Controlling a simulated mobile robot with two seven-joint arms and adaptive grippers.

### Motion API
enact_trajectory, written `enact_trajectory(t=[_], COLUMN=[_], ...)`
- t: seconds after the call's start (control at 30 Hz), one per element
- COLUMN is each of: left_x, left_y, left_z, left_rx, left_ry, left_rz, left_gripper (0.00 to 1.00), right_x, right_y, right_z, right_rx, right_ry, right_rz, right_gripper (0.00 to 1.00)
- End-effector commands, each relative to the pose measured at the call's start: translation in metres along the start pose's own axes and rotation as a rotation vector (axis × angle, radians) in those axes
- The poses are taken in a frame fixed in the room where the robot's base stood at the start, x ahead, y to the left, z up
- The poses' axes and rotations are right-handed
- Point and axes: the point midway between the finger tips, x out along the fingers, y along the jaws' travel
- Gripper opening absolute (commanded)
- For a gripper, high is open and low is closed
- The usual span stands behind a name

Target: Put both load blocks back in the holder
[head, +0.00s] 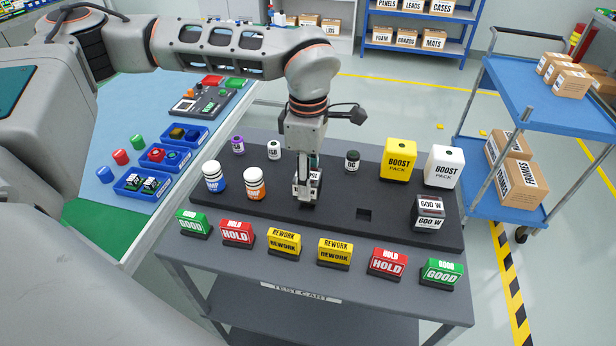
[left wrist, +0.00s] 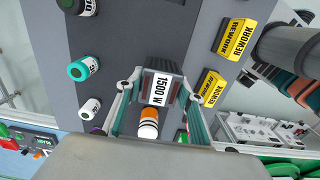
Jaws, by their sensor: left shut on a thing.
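My left gripper (head: 307,198) points down over the middle of the dark holder board (head: 335,216). The other load block, labelled 600 W (head: 428,212), stands upright at the right end of the board. An empty square slot (head: 364,214) lies between the two blocks. My right gripper is not in view.
Blue and orange bottles (head: 255,184) stand close left of the gripper. Small bottles (head: 274,150) and yellow and white boost packs (head: 398,160) stand behind. Several green, red and yellow signs (head: 335,252) line the cart's front edge. Blue bins (head: 146,183) sit on the left table.

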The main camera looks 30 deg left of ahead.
Motion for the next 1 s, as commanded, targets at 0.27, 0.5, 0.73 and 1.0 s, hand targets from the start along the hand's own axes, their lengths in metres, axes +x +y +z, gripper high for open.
enact_trajectory(t=[0.27, 0.5, 0.73, 1.0], left_x=[0.000, 0.004, 0.008, 0.012], left_y=[0.000, 0.000, 0.000, 0.000], left_z=[0.000, 0.000, 0.000, 0.000], left_rx=[0.000, 0.000, 0.000, 0.000], left_ry=[-0.001, -0.001, -0.001, -0.001], left_rz=[0.002, 0.001, 0.001, 0.001], left_gripper=[0.00, 0.00, 0.00, 0.00], right_x=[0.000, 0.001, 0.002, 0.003], right_y=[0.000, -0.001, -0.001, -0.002], right_z=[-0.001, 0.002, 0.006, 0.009], right_rx=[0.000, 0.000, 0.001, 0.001], right_ry=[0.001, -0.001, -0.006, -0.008], right_rz=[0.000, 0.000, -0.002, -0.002], right_gripper=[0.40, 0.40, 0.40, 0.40])
